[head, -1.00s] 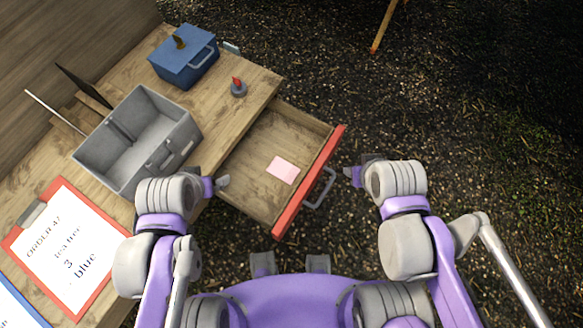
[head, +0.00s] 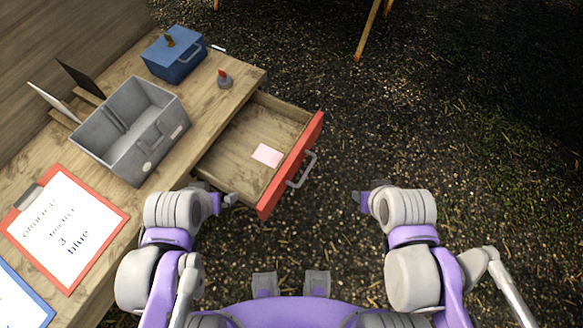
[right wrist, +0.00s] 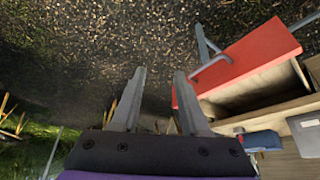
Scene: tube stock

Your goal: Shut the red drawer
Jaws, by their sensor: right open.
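The red drawer (head: 291,168) stands pulled out from the wooden table, its red front facing right with a grey bar handle (head: 302,170). A pink card (head: 267,155) lies inside on its wooden floor. In the right wrist view the red front (right wrist: 240,65) is at the right, and its handle (right wrist: 210,62) sticks out. My right gripper (head: 358,197) is open and empty, apart from the handle, to its right. Its two fingers (right wrist: 160,72) show spread in the wrist view. My left gripper (head: 228,200) is near the drawer's near side; its jaw gap is not clear.
The table (head: 150,195) carries a grey bin (head: 160,147), a blue box (head: 176,66), a small grey item with a red top (head: 224,80), and a red-edged clipboard (head: 110,218) at the near left. Open gravel ground lies to the right of the drawer.

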